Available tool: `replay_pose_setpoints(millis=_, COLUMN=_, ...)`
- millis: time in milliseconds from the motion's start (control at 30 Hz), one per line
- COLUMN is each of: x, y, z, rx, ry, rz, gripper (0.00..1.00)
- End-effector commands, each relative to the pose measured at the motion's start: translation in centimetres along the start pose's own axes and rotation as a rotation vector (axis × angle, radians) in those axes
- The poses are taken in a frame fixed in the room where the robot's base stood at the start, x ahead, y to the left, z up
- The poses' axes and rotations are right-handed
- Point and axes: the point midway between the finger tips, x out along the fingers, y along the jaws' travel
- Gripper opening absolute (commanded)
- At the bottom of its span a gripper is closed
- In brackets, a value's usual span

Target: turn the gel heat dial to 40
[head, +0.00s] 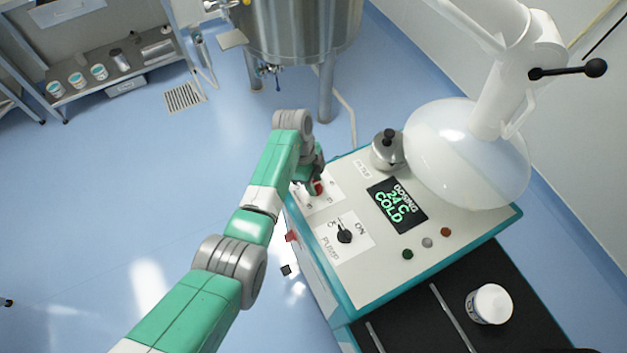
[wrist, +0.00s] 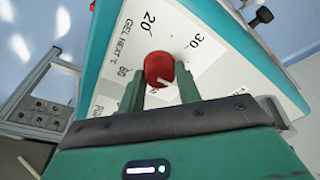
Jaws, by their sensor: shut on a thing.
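The gel heat dial is a red knob (wrist: 158,67) on a white label (wrist: 185,35) on the machine's sloping panel. The numbers 20 and 30 are readable beside it, with another number at lower left that is less clear. A short pale mark shows at the knob's near edge; which number it points to I cannot tell. My gripper (wrist: 159,88) is shut on the knob, a finger on each side. In the head view the red knob (head: 318,188) is partly hidden by my gripper (head: 314,182). The display (head: 397,206) shows "24 C COLD".
The black pump switch (head: 345,235) is close in front of the dial. A steel pot-shaped part with a black knob (head: 388,150) and a large translucent vessel (head: 465,150) stand behind. Small buttons (head: 427,243) line the panel. A white jar (head: 489,304) stands on the black surface.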

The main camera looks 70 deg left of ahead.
Motion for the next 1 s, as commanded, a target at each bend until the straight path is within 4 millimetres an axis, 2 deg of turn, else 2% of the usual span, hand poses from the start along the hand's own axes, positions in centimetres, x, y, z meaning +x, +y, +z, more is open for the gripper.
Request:
replay_pose_setpoints(millis=233, x=0.0, y=0.0, z=0.0, rx=-0.001, ry=0.000, rz=0.000, gripper=0.11)
replay_pose_setpoints(millis=267, x=0.0, y=0.0, z=0.0, rx=-0.001, ry=0.000, rz=0.000, gripper=0.37)
replay_pose_setpoints(millis=367, x=0.0, y=0.0, z=0.0, rx=-0.001, ry=0.000, rz=0.000, gripper=0.55)
replay_pose_setpoints(millis=667, x=-0.4, y=0.0, z=0.0, rx=-0.001, ry=0.000, rz=-0.001, gripper=0.55)
replay_pose_setpoints(millis=1000, x=-6.6, y=-0.1, z=0.0, rx=-0.002, ry=0.000, rz=-0.003, gripper=0.55)
